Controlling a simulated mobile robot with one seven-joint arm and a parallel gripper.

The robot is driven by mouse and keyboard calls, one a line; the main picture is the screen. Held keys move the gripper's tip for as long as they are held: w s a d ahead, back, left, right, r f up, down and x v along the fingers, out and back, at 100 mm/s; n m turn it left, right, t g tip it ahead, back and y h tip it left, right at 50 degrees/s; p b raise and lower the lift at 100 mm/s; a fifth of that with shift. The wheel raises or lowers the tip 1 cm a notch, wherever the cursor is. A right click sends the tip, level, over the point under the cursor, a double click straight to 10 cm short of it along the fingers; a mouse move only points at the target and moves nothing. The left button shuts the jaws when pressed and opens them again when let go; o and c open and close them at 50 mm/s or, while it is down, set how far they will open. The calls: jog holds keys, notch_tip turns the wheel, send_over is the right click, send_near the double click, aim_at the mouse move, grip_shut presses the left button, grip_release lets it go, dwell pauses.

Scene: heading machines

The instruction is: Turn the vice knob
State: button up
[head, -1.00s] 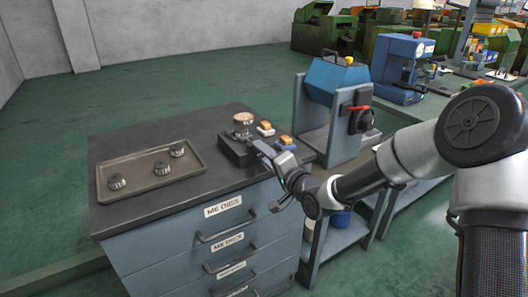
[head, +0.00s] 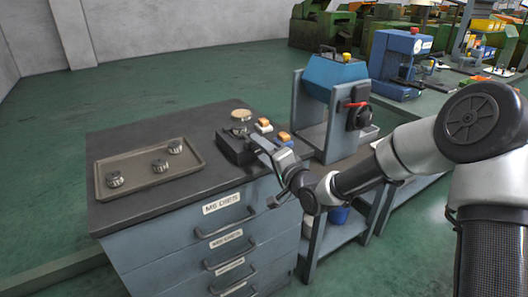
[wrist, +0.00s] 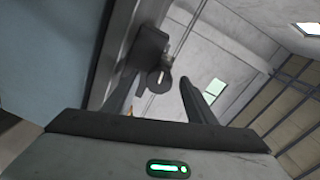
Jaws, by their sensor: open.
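The vice is a dark block (head: 232,149) on the grey cabinet's top, near its right end. In the wrist view a dark round knob (wrist: 160,80) with a pale line on its face sticks out from a dark block (wrist: 150,45); it appears to be the vice knob. My gripper (head: 262,142) is at the right side of the vice in the head view and hides part of it. In the wrist view its two fingers (wrist: 160,92) are apart, with the knob seen between them. I cannot tell whether either finger touches it.
A tray (head: 195,150) with three small round metal dies lies on the cabinet (head: 120,215) left of the vice. A tan disc (head: 241,115) shows above the vice. Small blocks (head: 264,125) sit beside my gripper. A blue machine (head: 335,75) stands right behind.

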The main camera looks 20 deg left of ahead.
jog(key=p+v, duration=0.2)
jog(key=v, duration=1.5)
jog(key=shift+s, duration=0.2)
jog(key=shift+d+r, duration=0.1)
jog(key=shift+r, duration=0.05)
